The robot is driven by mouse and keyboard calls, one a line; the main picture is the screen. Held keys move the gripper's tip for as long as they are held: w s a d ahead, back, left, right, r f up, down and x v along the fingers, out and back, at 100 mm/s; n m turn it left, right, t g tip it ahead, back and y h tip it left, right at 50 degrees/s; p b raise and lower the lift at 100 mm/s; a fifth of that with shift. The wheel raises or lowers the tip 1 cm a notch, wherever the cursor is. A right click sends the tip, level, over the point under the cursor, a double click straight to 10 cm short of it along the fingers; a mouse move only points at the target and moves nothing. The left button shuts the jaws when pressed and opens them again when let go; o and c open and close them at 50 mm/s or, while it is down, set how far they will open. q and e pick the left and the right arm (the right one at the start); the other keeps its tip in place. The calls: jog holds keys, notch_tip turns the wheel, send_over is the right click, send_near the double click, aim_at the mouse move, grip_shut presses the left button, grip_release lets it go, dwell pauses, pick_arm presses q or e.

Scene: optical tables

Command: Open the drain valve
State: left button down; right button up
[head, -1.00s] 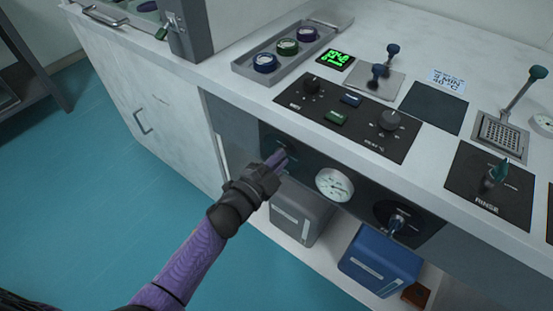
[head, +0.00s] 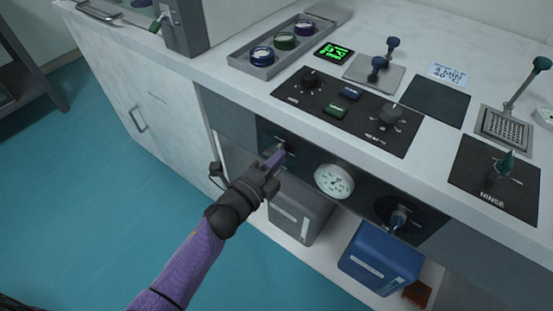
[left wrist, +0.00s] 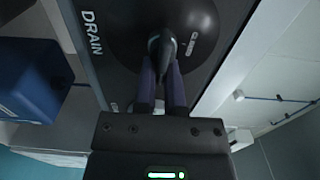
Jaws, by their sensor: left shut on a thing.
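The drain valve (head: 280,143) is on the dark front panel below the counter edge, left of the round gauge. My left gripper (head: 274,158) reaches it from the lower left and partly covers it. In the left wrist view the valve is a round black disc (left wrist: 198,25) beside the word DRAIN, with a dark lever handle (left wrist: 154,44). The two purple fingers of my left gripper (left wrist: 162,80) are shut on the handle, one on each side. The exact handle angle is hard to tell. My right gripper is not in view.
A white gauge (head: 334,181) and a second valve (head: 398,218) sit right of the drain valve. A grey bin (head: 298,216) and a blue bin (head: 380,258) stand on the shelf below. The counter edge overhangs the panel. Open blue floor lies to the left.

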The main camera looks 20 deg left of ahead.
pick_arm(q)
jog(key=shift+f, duration=0.1)
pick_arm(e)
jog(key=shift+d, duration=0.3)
pick_arm(q)
jog(key=c, duration=0.7)
grip_release()
jog(key=shift+s, duration=0.1)
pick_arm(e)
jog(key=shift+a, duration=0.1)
pick_arm(q)
jog(key=p+v, duration=0.2)
jog(key=v, duration=0.7)
jog(key=shift+s+a, duration=0.15)
jog(key=shift+s, duration=0.2)
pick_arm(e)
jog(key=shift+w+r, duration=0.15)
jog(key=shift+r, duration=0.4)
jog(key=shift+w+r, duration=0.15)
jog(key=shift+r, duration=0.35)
